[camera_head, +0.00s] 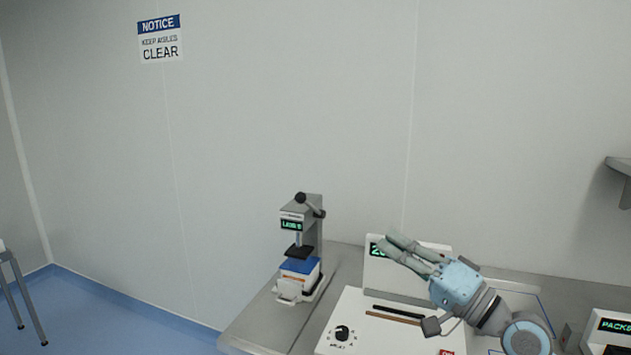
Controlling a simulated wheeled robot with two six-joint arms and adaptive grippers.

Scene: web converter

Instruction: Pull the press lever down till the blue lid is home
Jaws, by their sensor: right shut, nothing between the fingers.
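The bench press (312,235) stands upright near the left end of the grey bench, with a green-lit display on its front. Its press lever (302,198) has a dark knob and sits at the top of the press. The blue lid (299,265) lies on a white box under the dark press head (299,251). Whether the lid is fully seated cannot be told. My right gripper (384,246) is shut and empty, to the right of the press and apart from it, in front of a white machine. My left gripper is not in view.
A white machine with a knob (341,333), a dark slot and a green display (376,249) fills the bench right of the press. Another display unit (610,328) stands at the far right. A shelf (622,166) juts from the wall at the right. Blue floor lies left of the bench.

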